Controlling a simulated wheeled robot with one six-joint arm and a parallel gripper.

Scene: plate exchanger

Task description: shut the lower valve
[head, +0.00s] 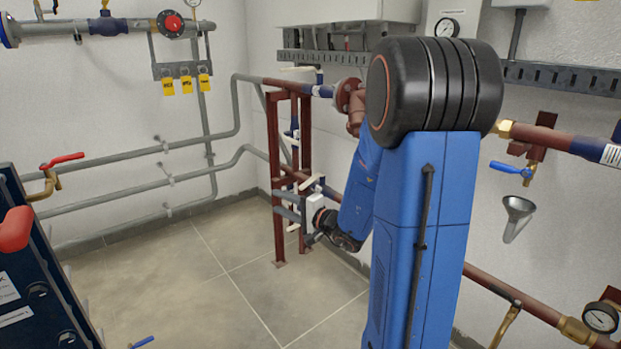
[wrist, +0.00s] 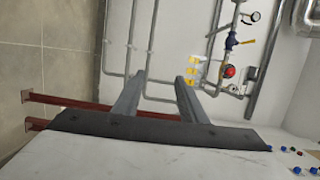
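The red stand (head: 278,150) in the head view carries an upper and a lower pipe. A white lever-like piece (head: 310,183) shows by the lower pipe, likely the lower valve's handle; its exact position is hard to tell. The lower valve body is partly hidden behind my arm and the stand.
A red-handled valve (head: 60,161) is at left, near a dark blue plate unit (head: 30,285). A blue-handled valve (head: 511,168) hangs over a funnel (head: 518,208) at right. Grey pipes (head: 150,150) run along the walls. The tiled floor (head: 215,285) is clear in the middle.

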